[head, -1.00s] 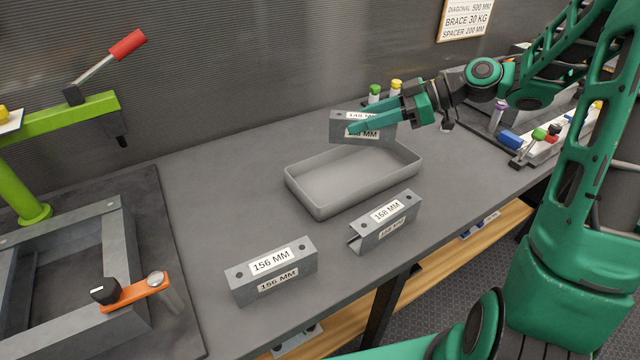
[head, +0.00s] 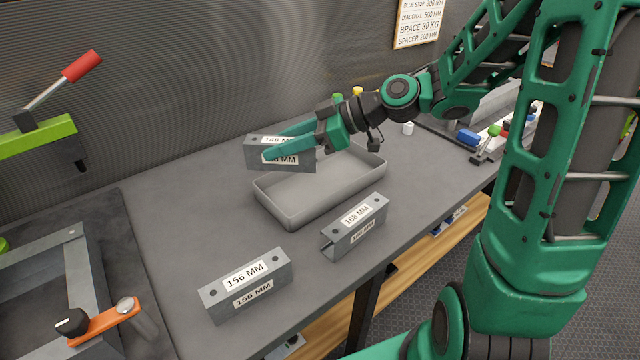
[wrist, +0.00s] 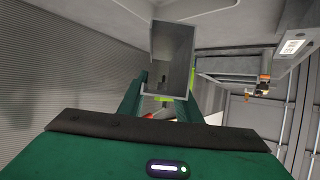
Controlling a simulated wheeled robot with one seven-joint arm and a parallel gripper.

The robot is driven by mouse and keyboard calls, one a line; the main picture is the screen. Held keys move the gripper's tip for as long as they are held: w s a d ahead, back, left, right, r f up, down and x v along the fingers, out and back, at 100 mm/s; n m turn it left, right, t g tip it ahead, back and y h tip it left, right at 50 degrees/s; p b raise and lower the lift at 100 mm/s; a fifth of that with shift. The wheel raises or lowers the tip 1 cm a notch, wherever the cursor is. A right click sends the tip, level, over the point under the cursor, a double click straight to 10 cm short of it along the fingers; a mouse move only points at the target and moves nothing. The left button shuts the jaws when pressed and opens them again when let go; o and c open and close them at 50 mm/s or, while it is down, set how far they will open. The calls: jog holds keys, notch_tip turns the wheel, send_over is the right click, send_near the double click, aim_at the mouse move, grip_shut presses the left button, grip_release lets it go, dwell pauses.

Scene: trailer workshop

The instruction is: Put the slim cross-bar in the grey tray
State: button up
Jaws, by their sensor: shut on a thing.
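My gripper (head: 268,145) is shut on a grey metal cross-bar (head: 307,159) with white labels that seem to read 148 MM, partly covered by the green fingers. The bar is held up near the back-left rim of the grey tray (head: 322,207) and overlaps it in the head view; its exact height above the tray is hard to tell. In the wrist view the held bar (wrist: 172,50) shows end-on beyond the fingers. The visible part of the tray's inside is empty. Two other bars lie on the bench, one marked 156 MM (head: 246,285) and one marked 168 MM (head: 355,228).
A clamp with a red handle (head: 82,66) and a metal frame with an orange lever (head: 105,323) stand at the left. Yellow- and green-topped items stand behind my gripper. A blue item (head: 468,137) lies at the right. Bench left of the tray is clear.

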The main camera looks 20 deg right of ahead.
jog(key=shift+d+f, duration=0.1)
jog(key=shift+f, duration=0.1)
jog(key=w+d+f, duration=0.1)
jog(key=d+f, duration=0.1)
jog(key=d, duration=0.1)
jog(key=w+d+f, duration=0.1)
jog(key=d+f, duration=0.1)
jog(key=d, duration=0.1)
jog(key=w+d+f, duration=0.1)
jog(key=d+f, duration=0.1)
jog(key=d, duration=0.2)
jog(key=shift+w+d+f, duration=0.1)
jog(key=shift+w+f, duration=0.15)
jog(key=shift+w, duration=0.05)
jog(key=shift+f, duration=2.05)
jog(key=o, duration=1.1)
jog(key=shift+f, duration=0.1)
jog(key=shift+d, duration=0.1)
jog(key=v, duration=1.2)
